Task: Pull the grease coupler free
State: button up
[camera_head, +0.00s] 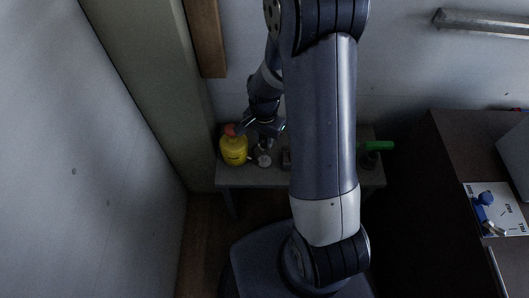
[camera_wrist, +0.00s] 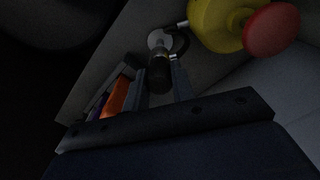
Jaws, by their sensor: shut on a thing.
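My gripper (camera_head: 263,130) reaches down over the small bench (camera_head: 231,183) at the back. In the wrist view my gripper (camera_wrist: 163,84) has its two fingers on either side of a dark cylinder, which I take to be the grease coupler (camera_wrist: 158,74), and is shut on it. The coupler's far end meets a pale round fitting (camera_wrist: 160,40); I cannot tell whether they are still joined. In the head view a pale round part (camera_head: 264,160) shows just below my gripper. The coupler itself is too dark to make out there.
A yellow container (camera_head: 234,152) with a red top (camera_head: 230,130) stands close left of my gripper. A green-handled item (camera_head: 376,146) is at the bench's right. An orange item (camera_wrist: 116,95) lies beside the fingers. A wall is at left, a dark cabinet (camera_head: 450,150) at right.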

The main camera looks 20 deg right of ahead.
jog(key=shift+r+p, duration=1.35)
jog(key=shift+r, duration=0.55)
